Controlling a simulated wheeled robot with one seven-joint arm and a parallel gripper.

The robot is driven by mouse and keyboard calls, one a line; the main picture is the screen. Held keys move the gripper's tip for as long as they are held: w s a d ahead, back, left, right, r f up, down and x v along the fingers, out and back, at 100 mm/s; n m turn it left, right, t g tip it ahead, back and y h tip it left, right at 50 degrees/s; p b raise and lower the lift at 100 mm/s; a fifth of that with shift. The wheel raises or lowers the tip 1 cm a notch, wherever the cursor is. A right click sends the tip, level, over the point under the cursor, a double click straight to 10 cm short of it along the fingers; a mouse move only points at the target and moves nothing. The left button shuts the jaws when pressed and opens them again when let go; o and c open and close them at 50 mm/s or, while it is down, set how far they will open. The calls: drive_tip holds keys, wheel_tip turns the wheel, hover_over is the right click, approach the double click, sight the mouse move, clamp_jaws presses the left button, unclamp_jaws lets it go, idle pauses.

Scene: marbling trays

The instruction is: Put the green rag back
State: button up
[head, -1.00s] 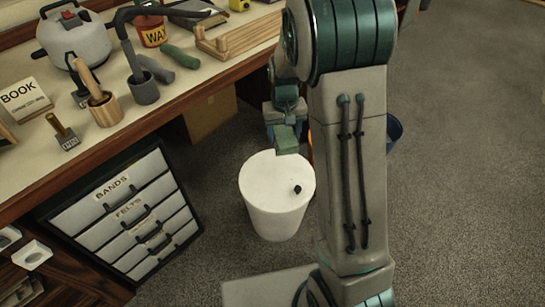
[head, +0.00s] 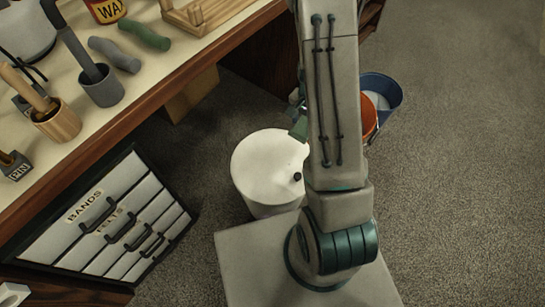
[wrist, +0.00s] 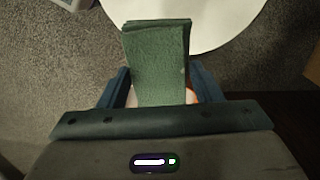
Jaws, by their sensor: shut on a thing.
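The green rag (wrist: 157,62) is a folded cloth between the fingers of my gripper (wrist: 160,88) in the wrist view. My gripper is shut on it, and the rag's free end sticks out ahead of the fingers. In the head view a small green part of the rag (head: 299,128) shows beside the white round bin (head: 262,160); my arm hides most of my gripper there. The white bin also shows at the top of the wrist view (wrist: 215,22), beyond the rag.
An orange bucket (head: 369,117) and a blue bucket (head: 384,88) stand behind my arm. The workbench (head: 150,75) with tools and a wax tin (head: 106,9) is on the left, above a drawer unit (head: 110,222). Carpet at right is clear.

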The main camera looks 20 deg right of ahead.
drive_tip(key=b, duration=0.3)
hover_over(272, 158)
wheel_tip(272, 158, down, 7)
drive_tip(key=shift+d+f, duration=0.1)
drive_tip(key=shift+f+b, duration=0.8)
drive_tip(key=shift+f, duration=1.2)
drive_tip(key=shift+f, duration=0.1)
drive_tip(key=shift+f, duration=0.15)
drive_tip(key=o, duration=0.7)
drive_tip(key=shift+r, duration=0.2)
